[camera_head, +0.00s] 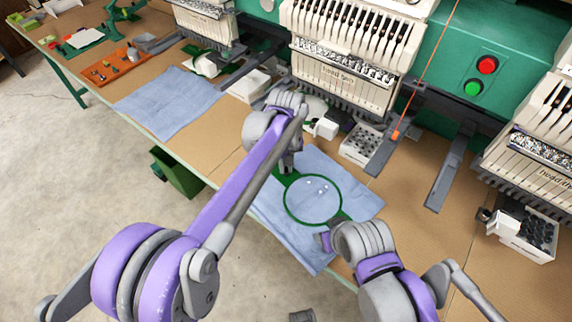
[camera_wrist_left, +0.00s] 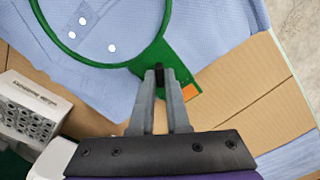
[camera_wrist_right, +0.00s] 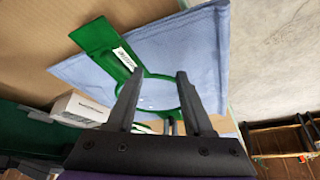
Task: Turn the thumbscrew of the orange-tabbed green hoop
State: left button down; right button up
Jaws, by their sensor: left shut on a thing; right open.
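The green hoop (camera_head: 288,212) lies on a light blue cloth on the table, with white spots inside its ring. In the left wrist view its ring (camera_wrist_left: 60,45) ends in a green bracket with an orange tab (camera_wrist_left: 190,91). My left gripper (camera_wrist_left: 160,72) is shut on the dark thumbscrew (camera_wrist_left: 159,76) beside that tab. In the head view my left gripper (camera_head: 287,166) hides the thumbscrew and tab. My right gripper (camera_wrist_right: 155,85) is open and empty near the hoop's opposite side, where a green arm with a white label (camera_wrist_right: 124,58) shows.
Embroidery machine heads (camera_head: 345,50) stand behind the hoop. A white box with dark holes (camera_head: 362,146) sits on the table behind it. Another blue cloth (camera_head: 168,103) and an orange tray (camera_head: 110,68) lie to the left. The table's front edge is close to the hoop.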

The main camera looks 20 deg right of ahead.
aim_at(286, 169)
pick_arm(q)
jog(key=shift+n, duration=0.4)
jog(key=c, duration=0.9)
grip_release()
notch_tip(286, 169, up, 11)
jog(key=shift+f+p, duration=0.1)
jog(key=shift+p, duration=0.25)
pick_arm(e)
jog(key=shift+w+r, duration=0.1)
jog(key=shift+r, duration=0.35)
